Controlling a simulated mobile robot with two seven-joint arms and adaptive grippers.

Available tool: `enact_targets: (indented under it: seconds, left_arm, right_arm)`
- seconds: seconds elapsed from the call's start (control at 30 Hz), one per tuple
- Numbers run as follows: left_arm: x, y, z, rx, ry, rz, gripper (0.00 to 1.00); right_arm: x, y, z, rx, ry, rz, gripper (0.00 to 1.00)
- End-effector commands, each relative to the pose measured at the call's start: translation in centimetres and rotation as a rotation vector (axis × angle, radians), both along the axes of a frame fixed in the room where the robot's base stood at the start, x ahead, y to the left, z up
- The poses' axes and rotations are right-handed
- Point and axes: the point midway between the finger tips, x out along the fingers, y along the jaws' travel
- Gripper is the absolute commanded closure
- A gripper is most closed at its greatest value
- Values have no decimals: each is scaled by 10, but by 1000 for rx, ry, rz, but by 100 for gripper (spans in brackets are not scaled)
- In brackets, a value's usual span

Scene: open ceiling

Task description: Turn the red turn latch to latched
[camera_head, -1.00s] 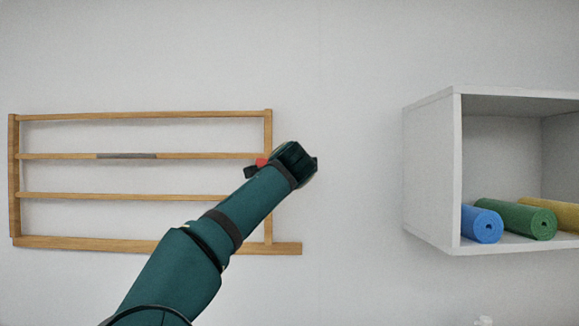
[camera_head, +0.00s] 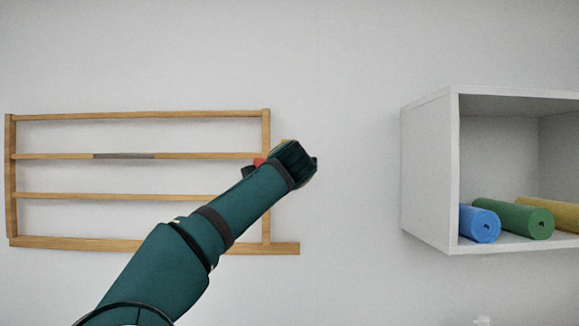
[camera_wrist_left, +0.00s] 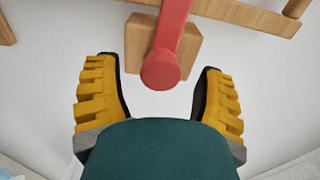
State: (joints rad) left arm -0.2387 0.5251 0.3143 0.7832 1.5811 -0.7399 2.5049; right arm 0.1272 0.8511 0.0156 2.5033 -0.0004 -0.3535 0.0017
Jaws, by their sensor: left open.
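The red turn latch (camera_wrist_left: 168,48) is in the left wrist view at top centre, a red bar with a rounded end in front of a wooden block (camera_wrist_left: 187,50). In the head view only a small red part of the latch (camera_head: 258,162) shows beside my left wrist. My left gripper (camera_wrist_left: 160,95) is open, with one yellow-padded finger on each side below the latch's rounded end. No contact with the latch is visible. In the head view my left arm hides most of the latch and the fingers. My right gripper is not in view.
A wooden wall rack (camera_head: 140,115) with horizontal bars is on the left, partly behind my left arm. A white open wall box (camera_head: 428,170) on the right holds blue (camera_head: 480,223), green (camera_head: 528,221) and yellow rolls (camera_head: 560,214). The wall between them is clear.

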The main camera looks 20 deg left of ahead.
Motion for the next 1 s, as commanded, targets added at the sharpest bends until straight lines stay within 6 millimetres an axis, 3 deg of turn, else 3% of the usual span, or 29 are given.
enact_targets:
  seconds: [0.6, 0.8, 1.0]
  left_arm:
    - [-87, -25, 0, 1, -1, -1, 30]
    - [-102, -29, 0, 0, 0, -1, 30]
    - [-103, -30, -1, 1, 0, 0, 30]
  right_arm:
    - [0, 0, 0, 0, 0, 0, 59]
    - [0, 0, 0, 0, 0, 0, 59]
    - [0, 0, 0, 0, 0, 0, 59]
